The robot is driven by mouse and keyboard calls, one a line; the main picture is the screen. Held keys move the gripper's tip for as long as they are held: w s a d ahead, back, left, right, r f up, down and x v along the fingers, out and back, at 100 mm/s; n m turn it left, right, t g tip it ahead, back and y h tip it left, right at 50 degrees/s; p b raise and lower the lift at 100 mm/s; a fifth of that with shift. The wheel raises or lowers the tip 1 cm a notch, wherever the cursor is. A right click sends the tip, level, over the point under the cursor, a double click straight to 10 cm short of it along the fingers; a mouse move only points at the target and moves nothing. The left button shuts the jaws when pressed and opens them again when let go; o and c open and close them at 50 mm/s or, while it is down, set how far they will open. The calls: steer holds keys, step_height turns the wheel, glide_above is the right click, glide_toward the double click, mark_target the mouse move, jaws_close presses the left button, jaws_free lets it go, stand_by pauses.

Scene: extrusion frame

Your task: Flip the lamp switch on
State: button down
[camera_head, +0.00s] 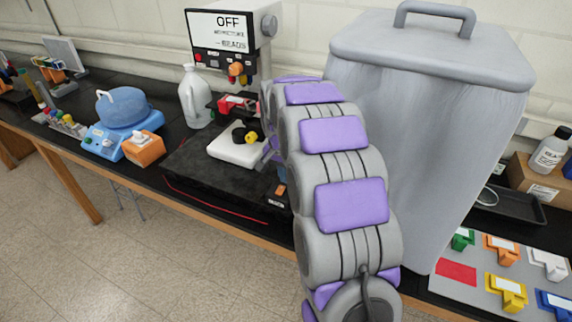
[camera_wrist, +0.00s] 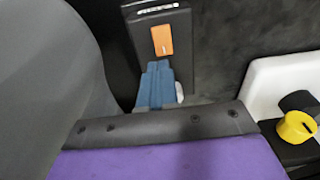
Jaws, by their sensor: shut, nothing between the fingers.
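In the wrist view, an orange rocker switch (camera_wrist: 162,40) is set in a dark box (camera_wrist: 180,75) with a row of small white marks along its top edge. The blue fingers of my gripper (camera_wrist: 158,66) are shut and empty. Their tips appear just below the orange switch in the picture; whether they touch it I cannot tell. A machine with a screen (camera_head: 228,30) reading "OFF" stands at the back. No lit lamp is clearly visible.
A large grey bin (camera_head: 430,110) stands close on the right of my arm. A white block with a yellow knob (camera_head: 251,137) sits left of my arm; the knob also shows in the wrist view (camera_wrist: 296,126). A white jug (camera_head: 195,100) and a blue-topped device (camera_head: 122,108) are farther left.

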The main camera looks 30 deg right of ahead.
steer(key=a+f, duration=0.2)
steer(key=shift+w+a, duration=0.15)
steer(key=shift+a, duration=0.15)
steer(key=shift+d+f, duration=0.1)
steer(key=shift+d, duration=1.25)
steer(key=shift+s+a+r, duration=0.15)
steer(key=shift+s+a, duration=0.1)
steer(key=shift+a, duration=0.6)
steer(key=shift+s+a+r, duration=0.15)
steer(key=shift+s+a, duration=0.1)
steer(key=shift+a, duration=0.6)
steer(key=shift+d+f, duration=0.1)
steer(key=shift+d, duration=0.85)
step_height(320, 180, up, 8)
steer(key=w+p, duration=0.1)
steer(key=p, duration=0.2)
step_height(320, 180, up, 6)
glide_above(277, 191)
steer(key=d, duration=0.2)
steer(key=shift+w+f+p, duration=0.1)
steer(key=shift+w+p, duration=0.2)
steer(key=shift+w, duration=0.15)
